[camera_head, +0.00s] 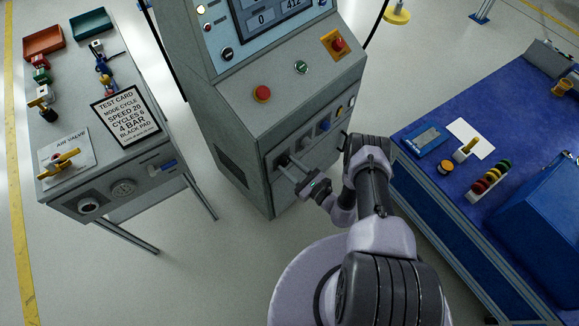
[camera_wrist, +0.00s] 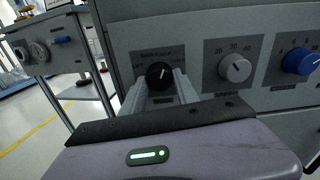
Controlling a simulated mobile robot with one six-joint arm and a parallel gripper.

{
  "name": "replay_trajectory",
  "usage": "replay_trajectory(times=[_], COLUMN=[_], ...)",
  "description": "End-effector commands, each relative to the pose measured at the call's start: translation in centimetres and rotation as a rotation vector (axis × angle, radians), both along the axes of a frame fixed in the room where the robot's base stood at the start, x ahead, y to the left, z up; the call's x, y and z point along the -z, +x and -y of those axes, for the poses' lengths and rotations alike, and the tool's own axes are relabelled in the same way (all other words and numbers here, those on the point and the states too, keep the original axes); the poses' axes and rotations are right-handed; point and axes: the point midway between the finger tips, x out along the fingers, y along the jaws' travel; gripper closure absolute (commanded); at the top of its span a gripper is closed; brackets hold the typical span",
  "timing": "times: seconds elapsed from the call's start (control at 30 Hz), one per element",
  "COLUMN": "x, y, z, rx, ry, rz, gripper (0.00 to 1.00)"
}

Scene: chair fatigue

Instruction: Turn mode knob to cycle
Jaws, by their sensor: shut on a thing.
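The black mode knob (camera_wrist: 159,75) sits on the left panel of the grey cabinet's front in the wrist view. Its white mark points up and slightly right. My gripper (camera_wrist: 160,88) is shut on the mode knob, with one pale finger on each side.
A grey knob (camera_wrist: 235,68) marked 20, 30, 40 and a blue knob (camera_wrist: 301,62) stand to the right. The test card (camera_head: 126,115) reads mode cycle. A blue bench (camera_head: 420,190) stands right of my arm.

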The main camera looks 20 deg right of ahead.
Motion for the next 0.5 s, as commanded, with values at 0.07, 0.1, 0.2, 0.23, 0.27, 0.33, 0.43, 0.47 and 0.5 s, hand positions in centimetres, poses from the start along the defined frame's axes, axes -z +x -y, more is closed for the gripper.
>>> replay_trajectory(times=[0.07,0.1,0.2,0.23,0.27,0.33,0.43,0.47,0.5], x=[0.27,0.29,0.32,0.33,0.35,0.31,0.33,0.32,0.3], y=[-0.01,0.0,0.0,0.0,-0.02,0.0,-0.04,-0.04,-0.02], z=[-0.02,-0.01,-0.03,-0.03,-0.03,-0.03,-0.05,-0.05,-0.04], rx=[0.0,0.0,0.0,0.0,0.0,0.001,0.001,0.001,0.001], ry=[0.038,0.061,0.13,0.152,0.174,0.223,0.292,0.311,0.337], rz=[-0.023,-0.036,-0.075,-0.088,-0.101,-0.129,-0.17,-0.181,-0.195], gripper=[1.0,1.0,1.0,1.0,1.0,1.0,1.0,1.0,1.0])
